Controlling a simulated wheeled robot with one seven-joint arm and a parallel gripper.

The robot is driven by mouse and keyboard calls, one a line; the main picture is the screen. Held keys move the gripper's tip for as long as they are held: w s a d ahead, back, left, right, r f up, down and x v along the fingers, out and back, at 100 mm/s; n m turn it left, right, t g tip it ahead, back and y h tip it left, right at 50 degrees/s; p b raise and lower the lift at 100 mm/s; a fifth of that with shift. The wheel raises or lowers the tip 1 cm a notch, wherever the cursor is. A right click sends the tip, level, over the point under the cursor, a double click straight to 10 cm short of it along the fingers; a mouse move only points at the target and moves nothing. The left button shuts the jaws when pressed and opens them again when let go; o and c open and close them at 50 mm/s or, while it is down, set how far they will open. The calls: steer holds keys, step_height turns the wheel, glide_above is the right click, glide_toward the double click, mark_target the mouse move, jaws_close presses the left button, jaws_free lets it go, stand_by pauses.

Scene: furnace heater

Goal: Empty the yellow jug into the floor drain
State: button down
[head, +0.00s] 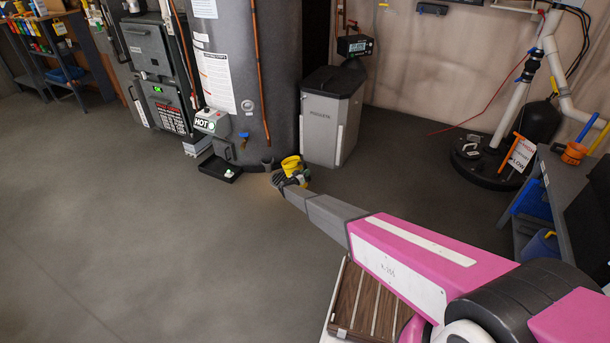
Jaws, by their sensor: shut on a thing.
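The yellow jug (292,164) is near the middle of the view, in front of the grey tank and left of the grey bin. My gripper (291,177) is at the jug and shut on it. The fingers cover its near, lower part, so its contents and exact tilt cannot be told. A small grey upright pipe end (267,165) shows just left of the jug. I cannot make out a floor drain clearly; the jug and gripper may hide it.
The tall grey tank (231,75) and grey bin (331,115) stand close behind the jug. A black tray (220,170) lies to its left. A round black pit cover (493,161) with pipes is at right, near a workbench (572,203). The left floor is clear.

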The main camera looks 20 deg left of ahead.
steer(key=shift+r, duration=0.1)
steer(key=shift+r+n, duration=0.5)
steer(key=shift+n, duration=0.2)
steer(key=shift+w+a+r+n, duration=0.1)
steer(key=shift+a+r+n, duration=0.2)
steer(key=shift+n, duration=0.4)
steer(key=shift+w+a+r+n, duration=0.1)
steer(key=shift+a+r+n, duration=0.2)
steer(key=shift+n, duration=0.4)
